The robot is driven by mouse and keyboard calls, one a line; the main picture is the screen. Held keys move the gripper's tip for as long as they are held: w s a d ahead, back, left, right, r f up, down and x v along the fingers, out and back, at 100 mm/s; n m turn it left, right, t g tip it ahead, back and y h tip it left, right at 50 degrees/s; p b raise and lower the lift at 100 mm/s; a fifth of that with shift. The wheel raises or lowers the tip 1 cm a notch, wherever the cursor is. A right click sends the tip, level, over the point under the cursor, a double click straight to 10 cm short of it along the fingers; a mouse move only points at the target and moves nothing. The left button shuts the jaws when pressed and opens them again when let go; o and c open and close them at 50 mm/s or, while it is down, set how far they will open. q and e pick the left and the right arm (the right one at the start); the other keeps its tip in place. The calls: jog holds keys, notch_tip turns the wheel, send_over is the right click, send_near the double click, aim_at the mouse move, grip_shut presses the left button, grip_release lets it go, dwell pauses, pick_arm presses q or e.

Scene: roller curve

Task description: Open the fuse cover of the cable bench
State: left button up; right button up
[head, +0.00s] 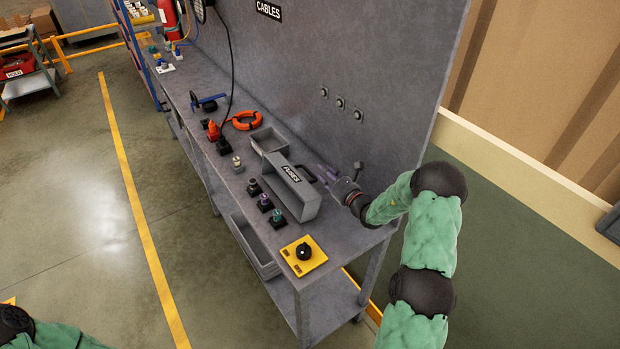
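The grey fuse cover (304,203), labelled FUSES, is a box shape on the near part of the cable bench (336,240). A dark handle (307,172) shows at its right back side. I cannot tell whether the cover is seated shut or lifted. My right gripper (323,173) is just right of the cover, its fingers pointing left toward the handle. The fingers look apart with nothing between them; contact with the handle is too small to tell. My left arm shows only at the bottom left corner; its gripper is out of view.
Several small posts on black bases (265,203) stand left of the cover. A yellow panel with a black knob (304,254) is at the bench's near end. A grey tray (268,140) and orange ring (246,120) lie beyond. The upright back panel (330,60) bounds the right.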

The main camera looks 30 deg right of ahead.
jog(key=b, duration=0.1)
send_near(313, 175)
jog(key=shift+w+f, duration=0.15)
jog(key=shift+w, duration=0.45)
jog(key=shift+w+f, duration=0.15)
jog(key=shift+w, duration=0.45)
jog(key=w, duration=0.5)
jog(key=shift+w+a+b, duration=0.3)
jog(key=shift+a, duration=0.05)
jog(key=shift+w+a, duration=0.1)
jog(key=shift+w, duration=0.85)
grip_shut()
